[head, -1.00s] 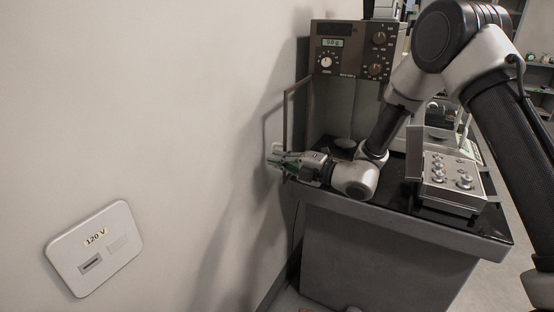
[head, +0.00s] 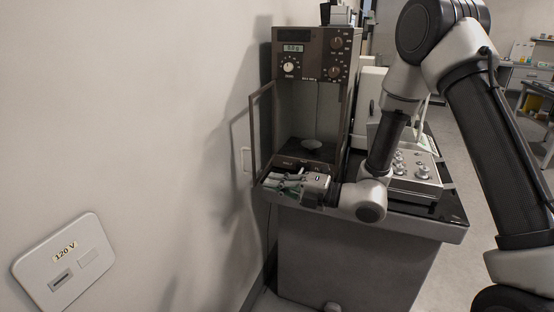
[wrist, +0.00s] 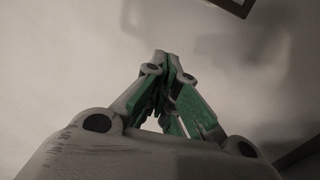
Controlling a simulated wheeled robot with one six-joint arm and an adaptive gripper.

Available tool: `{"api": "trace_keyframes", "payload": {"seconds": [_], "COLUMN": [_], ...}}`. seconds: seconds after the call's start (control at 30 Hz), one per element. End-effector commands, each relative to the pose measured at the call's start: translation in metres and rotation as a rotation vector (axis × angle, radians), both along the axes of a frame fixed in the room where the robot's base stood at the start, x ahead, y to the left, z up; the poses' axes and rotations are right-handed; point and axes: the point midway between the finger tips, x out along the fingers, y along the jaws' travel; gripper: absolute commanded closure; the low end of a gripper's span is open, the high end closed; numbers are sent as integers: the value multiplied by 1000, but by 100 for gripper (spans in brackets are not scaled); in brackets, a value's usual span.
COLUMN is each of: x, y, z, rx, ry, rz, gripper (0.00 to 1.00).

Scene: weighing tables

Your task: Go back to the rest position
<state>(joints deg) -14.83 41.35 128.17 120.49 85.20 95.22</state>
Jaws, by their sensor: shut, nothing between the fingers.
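My gripper (head: 278,182) is in front of the brown balance (head: 310,62), low by its open glass door (head: 252,140). In the wrist view my gripper (wrist: 160,58) has its green-padded fingers together at the tips, with nothing between them. It points at the pale wall (wrist: 60,50). I cannot tell how close the fingers are to the door's edge.
A grey box of knobbed weights (head: 418,172) stands on the dark table (head: 415,220), right of my forearm. A 120 V wall plate (head: 66,262) is on the left wall. Grey floor (head: 465,150) shows at the right, with shelves (head: 525,72) behind.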

Motion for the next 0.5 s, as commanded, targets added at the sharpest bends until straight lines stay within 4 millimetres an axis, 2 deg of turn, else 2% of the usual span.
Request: {"api": "trace_keyframes", "payload": {"seconds": [0.07,0.13,0.2,0.27,0.3,0.37,0.47,0.5], "x": [-4,-25,-62,-94,-113,-138,-171,-181], "y": [-1,-3,-12,-24,-35,-55,-100,-122], "z": [-6,-18,-35,-41,-42,-39,-31,-27], "rx": [-50,-125,-204,-251,-273,-293,-306,-305], "ry": [-93,-222,-375,-535,-650,-835,-1172,-1317], "rz": [16,100,243,385,478,615,852,953], "gripper": [100,100,100,100,100,100,100,100]}}
